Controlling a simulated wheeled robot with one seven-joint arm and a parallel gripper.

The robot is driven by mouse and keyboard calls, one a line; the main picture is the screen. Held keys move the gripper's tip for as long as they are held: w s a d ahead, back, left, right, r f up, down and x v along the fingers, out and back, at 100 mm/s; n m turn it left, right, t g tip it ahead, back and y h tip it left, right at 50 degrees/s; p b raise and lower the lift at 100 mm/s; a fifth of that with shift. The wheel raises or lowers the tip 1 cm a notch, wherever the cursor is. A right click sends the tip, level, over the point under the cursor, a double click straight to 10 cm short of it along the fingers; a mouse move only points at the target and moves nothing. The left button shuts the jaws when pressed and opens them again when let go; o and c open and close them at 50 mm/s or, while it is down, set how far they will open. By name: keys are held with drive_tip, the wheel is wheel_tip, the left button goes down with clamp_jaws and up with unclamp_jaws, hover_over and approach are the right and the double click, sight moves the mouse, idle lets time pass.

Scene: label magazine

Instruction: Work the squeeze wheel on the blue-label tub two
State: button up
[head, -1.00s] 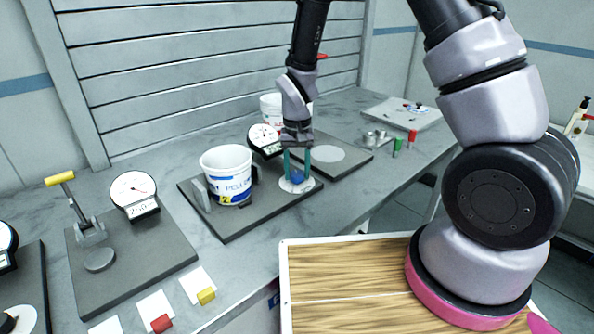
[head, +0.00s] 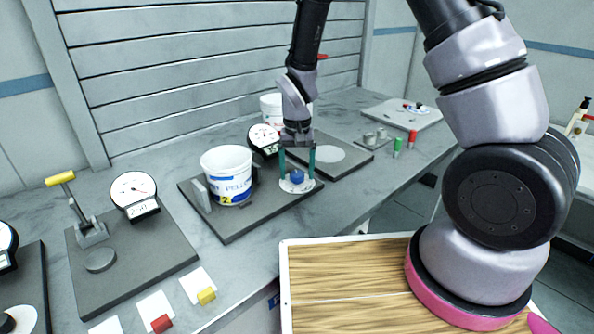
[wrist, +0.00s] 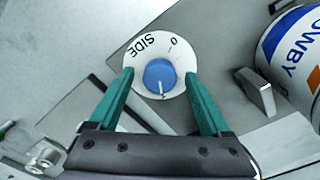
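The blue-label tub two (head: 228,177) is a white tub with a blue label and a yellow "2". It stands on a dark grey base plate (head: 240,222), beside a grey upright jaw (head: 201,194). The blue wheel (head: 297,177) sits on a white round dial at the right of that plate. In the wrist view the blue knob (wrist: 160,76) has a white pointer line, and the dial reads "SIDE" and "0". My gripper (head: 298,168) is open above the dial, its green fingers on either side of the knob and apart from it. The tub (wrist: 292,50) shows partly at the wrist view's right.
A gauge (head: 263,139) stands behind the tub. Another plate with a round white disc (head: 322,153) and a white tub (head: 272,107) are behind. A yellow-handled press (head: 87,215) with a gauge (head: 134,193) is at left. Red and yellow blocks lie in front.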

sight(298, 174)
wheel_tip(298, 174, up, 11)
idle(0.4)
drive_tip(key=shift+f, duration=0.1)
drive_tip(key=s+d+r+m+t+y, duration=0.1)
drive_tip(key=s+d+r+t, duration=0.1)
drive_tip(key=d+r, duration=0.5)
drive_tip(key=s+d+r+m+t+y, duration=0.1)
drive_tip(key=d+r, duration=0.3)
drive_tip(key=r, duration=0.6)
drive_tip(key=s+d+r+m+t, duration=0.1)
drive_tip(key=s+d+r+t, duration=0.3)
drive_tip(key=s+d+r, duration=0.4)
drive_tip(key=s, duration=0.3)
drive_tip(key=shift+s+d+r, duration=0.2)
drive_tip(key=shift+r, duration=0.15)
idle(1.6)
